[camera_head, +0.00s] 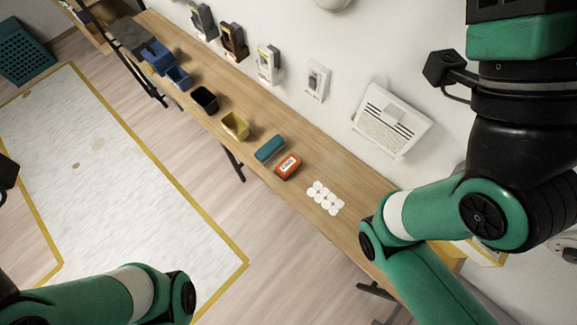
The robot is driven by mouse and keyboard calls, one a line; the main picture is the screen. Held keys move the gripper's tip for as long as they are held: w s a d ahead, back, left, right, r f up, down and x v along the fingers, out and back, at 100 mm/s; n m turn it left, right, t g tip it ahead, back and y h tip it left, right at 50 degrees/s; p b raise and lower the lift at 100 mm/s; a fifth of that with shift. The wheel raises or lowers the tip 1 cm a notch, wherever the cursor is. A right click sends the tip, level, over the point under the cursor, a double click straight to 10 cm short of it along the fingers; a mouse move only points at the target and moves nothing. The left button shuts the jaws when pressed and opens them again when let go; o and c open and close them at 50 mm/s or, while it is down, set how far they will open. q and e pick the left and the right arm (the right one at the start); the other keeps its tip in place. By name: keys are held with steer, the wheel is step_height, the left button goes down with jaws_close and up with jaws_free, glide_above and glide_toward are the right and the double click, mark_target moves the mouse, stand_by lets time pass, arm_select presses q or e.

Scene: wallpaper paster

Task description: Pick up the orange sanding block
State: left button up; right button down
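The orange sanding block (288,166) lies on the long wooden bench, near the middle of the view. It has a white label with dark lettering on top. No gripper touches it. A teal block (270,148) of similar shape lies just to its upper left with a small gap between them. My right arm reaches up along the right side of the view, and its fingers are out of frame. My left arm shows at the bottom left, and its fingers are also out of frame.
White round discs (325,198) lie right of the orange block on the bench (330,160). Yellow (236,125), black (204,100) and blue (178,78) bins stand to the left. A white panel (391,120) and several devices hang on the wall behind. A pale taped sheet covers the left floor.

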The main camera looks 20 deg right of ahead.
jaws_free()
stand_by(0.6)
